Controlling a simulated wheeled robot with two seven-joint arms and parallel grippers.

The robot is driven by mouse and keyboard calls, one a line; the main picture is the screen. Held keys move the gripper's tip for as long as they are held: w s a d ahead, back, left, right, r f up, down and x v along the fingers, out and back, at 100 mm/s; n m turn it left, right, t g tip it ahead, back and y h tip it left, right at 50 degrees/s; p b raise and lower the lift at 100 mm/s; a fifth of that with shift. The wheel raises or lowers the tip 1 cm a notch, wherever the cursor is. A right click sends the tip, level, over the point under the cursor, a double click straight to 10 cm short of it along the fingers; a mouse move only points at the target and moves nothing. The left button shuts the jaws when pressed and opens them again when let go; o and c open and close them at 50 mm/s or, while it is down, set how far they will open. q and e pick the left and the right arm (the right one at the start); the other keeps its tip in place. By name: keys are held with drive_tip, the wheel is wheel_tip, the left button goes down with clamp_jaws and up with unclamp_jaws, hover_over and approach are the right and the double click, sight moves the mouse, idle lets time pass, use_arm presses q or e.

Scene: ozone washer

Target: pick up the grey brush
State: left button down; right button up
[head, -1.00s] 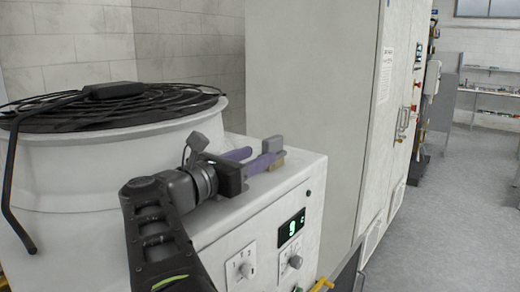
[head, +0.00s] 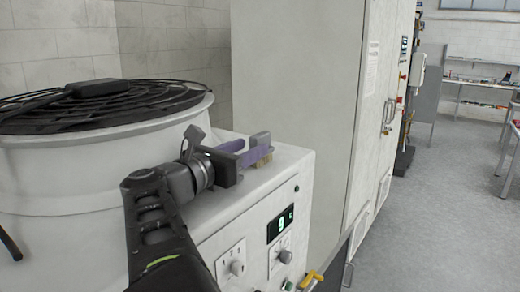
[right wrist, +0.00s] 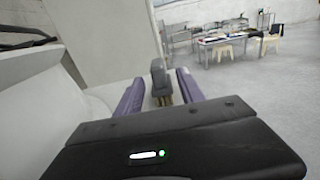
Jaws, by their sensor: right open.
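The grey brush (head: 261,139), with tan bristles, is on the white machine's top near its far edge. In the right wrist view the brush (right wrist: 158,75) shows upright in the gap between my right gripper's two purple fingers, with space on each side. My right gripper (head: 256,150) is open, low over the top, with its fingers reaching around the brush; I see no clear contact. In the right wrist view the gripper (right wrist: 160,80) points toward the brush. Part of the brush is hidden by a finger in the head view. My left gripper is not in view.
The white machine (head: 297,165) has a display and knobs on its front. A round white tub (head: 90,185) with a black grille stands left. A tall grey cabinet (head: 290,80) rises just behind the brush. Open floor (head: 440,220) lies right.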

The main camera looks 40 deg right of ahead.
sight(260, 141)
drive_tip(key=shift+d+r+p, duration=0.15)
drive_tip(key=shift+d+p, duration=0.1)
drive_tip(key=shift+p, duration=0.05)
drive_tip(key=p+x, duration=0.2)
drive_tip(key=x, duration=0.2)
drive_tip(key=shift+w+d+r+p, duration=0.1)
drive_tip(key=shift+w+d+p, duration=0.1)
drive_tip(key=shift+p, duration=0.15)
drive_tip(key=shift+d, duration=0.15)
clamp_jaws()
idle(0.4)
